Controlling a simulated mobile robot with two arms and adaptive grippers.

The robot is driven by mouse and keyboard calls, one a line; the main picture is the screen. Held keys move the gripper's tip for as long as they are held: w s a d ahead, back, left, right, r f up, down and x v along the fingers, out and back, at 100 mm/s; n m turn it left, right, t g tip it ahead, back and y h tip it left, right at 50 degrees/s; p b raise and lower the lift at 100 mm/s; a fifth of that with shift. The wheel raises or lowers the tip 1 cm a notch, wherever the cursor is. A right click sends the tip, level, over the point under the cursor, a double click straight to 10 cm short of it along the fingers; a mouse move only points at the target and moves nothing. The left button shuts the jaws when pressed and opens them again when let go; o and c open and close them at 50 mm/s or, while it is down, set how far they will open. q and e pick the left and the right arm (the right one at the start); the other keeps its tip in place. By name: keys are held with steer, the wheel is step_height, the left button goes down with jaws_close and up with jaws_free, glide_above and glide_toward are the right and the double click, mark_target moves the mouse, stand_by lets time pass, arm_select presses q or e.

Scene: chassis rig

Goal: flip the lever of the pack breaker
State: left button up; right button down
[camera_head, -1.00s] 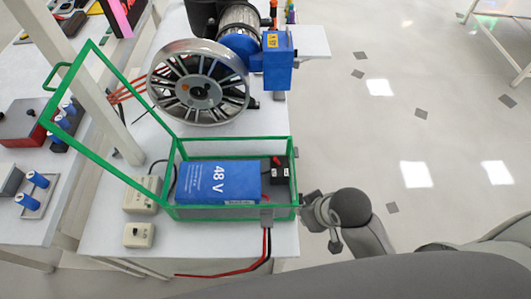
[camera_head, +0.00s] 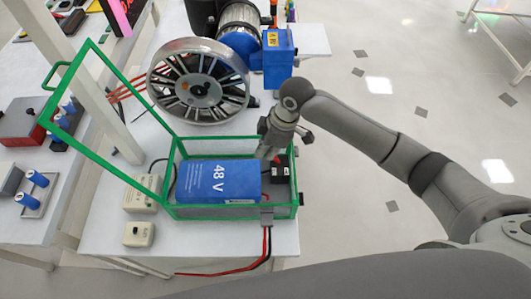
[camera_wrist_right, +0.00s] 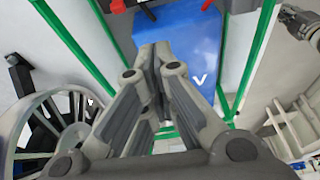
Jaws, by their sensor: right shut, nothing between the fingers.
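The pack breaker (camera_head: 282,171) is a small black box with a red part on top, at the right end inside the green frame (camera_head: 230,137). Its lever cannot be told apart clearly. In the right wrist view red and black parts (camera_wrist_right: 145,12) show at the top edge, partly cut off. The blue 48 V battery pack (camera_head: 218,182) lies beside the breaker, to its left. My right gripper (camera_head: 264,155) is shut and empty, pointing down into the frame's opening just left of the breaker; its shut tips (camera_wrist_right: 157,50) appear over the blue pack. My left gripper is not seen.
The spoked wheel (camera_head: 198,85) and blue motor box (camera_head: 278,60) stand behind the frame. The green lid (camera_head: 100,122) is tilted open to the left. Red and black cables (camera_head: 267,240) hang at the front. Floor at the right is clear.

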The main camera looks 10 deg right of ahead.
mark_target(277, 160)
steer(key=w+d+r, duration=0.2)
steer(key=w+d, duration=0.1)
steer(key=shift+w, duration=0.1)
steer(key=p+x, duration=0.2)
steer(key=x, duration=0.7)
steer(key=shift+f, duration=0.5)
